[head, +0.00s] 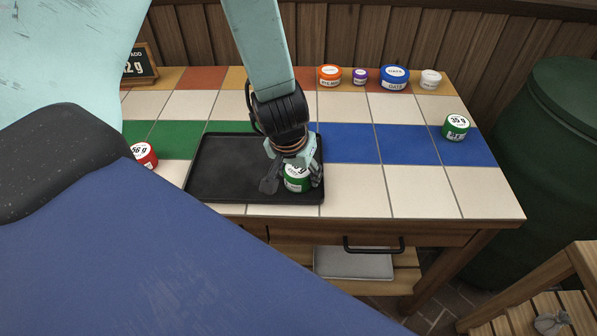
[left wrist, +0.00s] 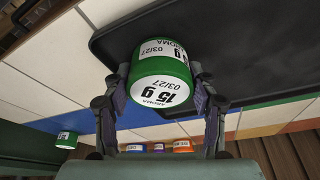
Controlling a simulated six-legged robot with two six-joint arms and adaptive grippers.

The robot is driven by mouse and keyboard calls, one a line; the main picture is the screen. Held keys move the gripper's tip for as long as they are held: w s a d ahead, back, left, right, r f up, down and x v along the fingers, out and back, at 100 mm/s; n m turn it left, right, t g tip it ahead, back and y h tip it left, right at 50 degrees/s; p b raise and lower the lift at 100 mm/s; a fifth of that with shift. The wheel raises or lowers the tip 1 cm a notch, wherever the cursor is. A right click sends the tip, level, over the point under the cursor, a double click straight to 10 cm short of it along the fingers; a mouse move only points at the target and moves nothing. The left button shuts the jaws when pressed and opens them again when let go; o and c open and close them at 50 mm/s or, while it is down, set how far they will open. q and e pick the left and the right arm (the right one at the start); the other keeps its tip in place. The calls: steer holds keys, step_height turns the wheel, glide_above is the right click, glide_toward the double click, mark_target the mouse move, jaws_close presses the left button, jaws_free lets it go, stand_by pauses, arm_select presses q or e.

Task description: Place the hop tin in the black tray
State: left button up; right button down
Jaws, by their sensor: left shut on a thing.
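My left gripper (head: 292,182) points down over the right front part of the black tray (head: 225,170). It is shut on a green tin (head: 297,180) with a white label. In the left wrist view the green tin (left wrist: 162,75) sits between both fingers, and its lid reads 15 g and AROMA. The black tray (left wrist: 240,35) shows behind it. I cannot tell whether the tin touches the tray floor. My right gripper is not in view.
Another green tin (head: 456,127), marked 35 g, stands at the right. A red tin (head: 144,155) stands left of the tray. Orange (head: 330,75), purple (head: 360,76), blue (head: 394,78) and white (head: 430,79) tins line the back.

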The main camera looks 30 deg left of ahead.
mark_target(293, 178)
arm_select(q)
steer(key=shift+f, duration=0.1)
steer(key=o, duration=1)
steer(key=shift+o, duration=0.2)
steer(key=shift+r, duration=0.3)
steer(key=p+v, duration=0.7)
steer(key=v, duration=0.3)
steer(key=shift+r, duration=0.15)
steer(key=shift+s+r+p, duration=0.3)
steer(key=shift+r+p, duration=0.3)
steer(key=shift+r, duration=0.1)
